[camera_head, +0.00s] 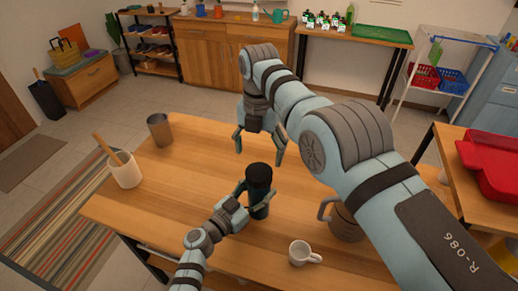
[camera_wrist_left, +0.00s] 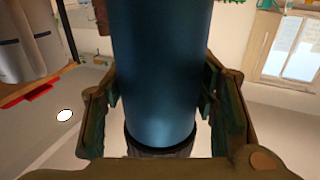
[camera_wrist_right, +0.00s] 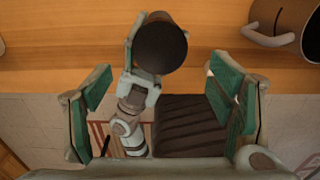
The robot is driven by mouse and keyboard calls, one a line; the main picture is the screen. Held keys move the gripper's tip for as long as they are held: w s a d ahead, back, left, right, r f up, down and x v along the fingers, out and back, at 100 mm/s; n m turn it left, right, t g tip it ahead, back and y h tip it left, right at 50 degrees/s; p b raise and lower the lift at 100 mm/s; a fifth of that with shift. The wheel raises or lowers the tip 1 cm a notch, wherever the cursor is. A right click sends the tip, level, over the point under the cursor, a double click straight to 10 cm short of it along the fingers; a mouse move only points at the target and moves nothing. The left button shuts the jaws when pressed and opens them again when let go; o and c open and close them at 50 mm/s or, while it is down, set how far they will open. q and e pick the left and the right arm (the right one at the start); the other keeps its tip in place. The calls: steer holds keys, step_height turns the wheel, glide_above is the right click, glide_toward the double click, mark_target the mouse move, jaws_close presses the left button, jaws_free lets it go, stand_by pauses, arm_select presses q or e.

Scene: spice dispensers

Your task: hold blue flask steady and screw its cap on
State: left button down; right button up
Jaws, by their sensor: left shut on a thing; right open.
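The blue flask (camera_head: 260,208) stands upright near the middle of the wooden table, with a dark cap (camera_head: 259,173) on its top. How tightly the cap sits cannot be told. My left gripper (camera_head: 250,200) is shut around the flask's body from the near left. In the left wrist view the flask (camera_wrist_left: 162,70) fills the space between the fingers. My right gripper (camera_head: 258,149) is open and empty, pointing down just above the cap. In the right wrist view the round dark cap (camera_wrist_right: 160,47) shows beyond the open fingers, apart from them.
A white mug (camera_head: 300,252) and a brown jug (camera_head: 345,223) stand right of the flask, the jug partly behind my right arm. A metal cup (camera_head: 160,130) and a cream crock (camera_head: 124,172) with a wooden utensil stand at the left. The table between is clear.

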mark_target(259, 172)
steer(key=shift+f, duration=0.1)
step_height(259, 172, down, 8)
steer(key=shift+r, duration=0.1)
stand_by(0.3)
